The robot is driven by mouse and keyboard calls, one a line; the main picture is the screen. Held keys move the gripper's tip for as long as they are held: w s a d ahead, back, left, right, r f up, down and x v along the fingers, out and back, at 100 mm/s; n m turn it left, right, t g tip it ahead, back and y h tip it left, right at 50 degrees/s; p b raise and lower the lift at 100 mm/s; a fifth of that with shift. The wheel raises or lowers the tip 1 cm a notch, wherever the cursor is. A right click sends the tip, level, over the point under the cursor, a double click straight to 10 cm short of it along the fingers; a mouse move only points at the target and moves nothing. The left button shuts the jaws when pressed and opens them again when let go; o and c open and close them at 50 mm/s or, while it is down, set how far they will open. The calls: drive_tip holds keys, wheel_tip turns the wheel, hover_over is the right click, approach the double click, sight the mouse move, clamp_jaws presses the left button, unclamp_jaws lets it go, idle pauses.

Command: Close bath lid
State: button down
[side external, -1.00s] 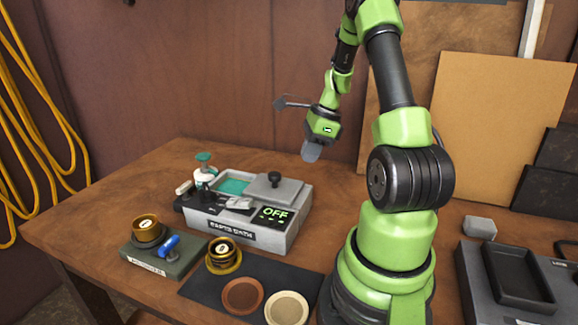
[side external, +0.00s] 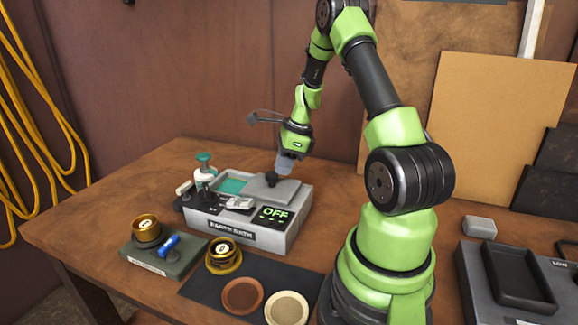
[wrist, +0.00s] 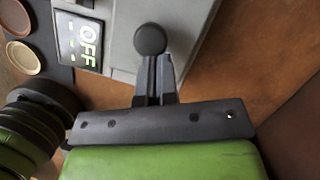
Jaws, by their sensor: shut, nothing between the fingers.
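The parts bath (side external: 238,230) is a grey box with a label and a lit "OFF" display on its front. Its grey lid (side external: 288,187) lies over the right part of the top, and teal liquid (side external: 231,186) shows uncovered to the left. A dark round knob (side external: 271,178) stands on the lid; it also shows in the wrist view (wrist: 150,39). My gripper (side external: 285,168) is above the lid's right side, pointing down, close to the knob. In the wrist view the fingers (wrist: 156,64) are together just below the knob in the picture; I cannot tell whether they touch it.
A green-topped dispenser (side external: 204,172) stands at the bath's left end. A grey block (side external: 480,226) is at right. The table behind the bath is clear.

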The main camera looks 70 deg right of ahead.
drive_tip(key=w, duration=1)
drive_tip(key=shift+a, duration=0.1)
